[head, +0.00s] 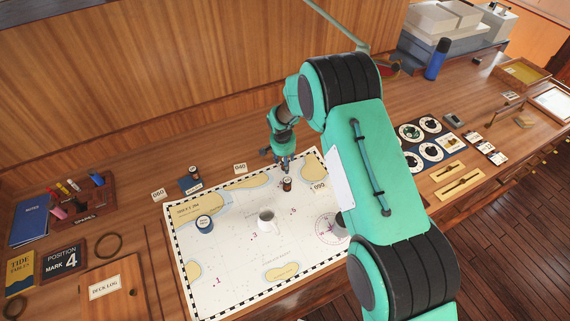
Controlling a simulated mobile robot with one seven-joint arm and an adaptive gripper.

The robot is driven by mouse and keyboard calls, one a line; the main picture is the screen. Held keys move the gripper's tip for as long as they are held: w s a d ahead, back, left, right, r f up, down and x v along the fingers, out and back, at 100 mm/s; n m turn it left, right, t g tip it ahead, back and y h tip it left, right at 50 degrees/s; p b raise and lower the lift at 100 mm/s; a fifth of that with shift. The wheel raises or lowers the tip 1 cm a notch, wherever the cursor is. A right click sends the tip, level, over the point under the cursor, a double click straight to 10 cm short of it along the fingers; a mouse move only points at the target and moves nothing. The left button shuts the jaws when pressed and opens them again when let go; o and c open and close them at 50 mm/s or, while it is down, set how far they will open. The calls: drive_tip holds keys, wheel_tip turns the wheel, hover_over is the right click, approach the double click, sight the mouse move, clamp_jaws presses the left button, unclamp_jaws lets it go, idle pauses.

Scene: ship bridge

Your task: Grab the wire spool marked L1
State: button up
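A small dark brown spool-like object (287,184) stands on the chart near its upper edge, beside a card reading 090. A similar small spool-like object (195,172) stands farther left, behind the chart. No L1 mark is legible on either at this size. My gripper (284,165) points down just above and behind the spool by the 090 card. Its fingers are too small to tell whether they are open or touching anything.
My arm covers the chart's right side. Dials (420,130) lie to the right.

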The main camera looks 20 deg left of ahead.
idle(0.6)
drive_tip(key=c, duration=1.3)
clamp_jaws()
drive_tip(key=shift+r+b, duration=0.75)
drive_tip(key=shift+r, duration=4.25)
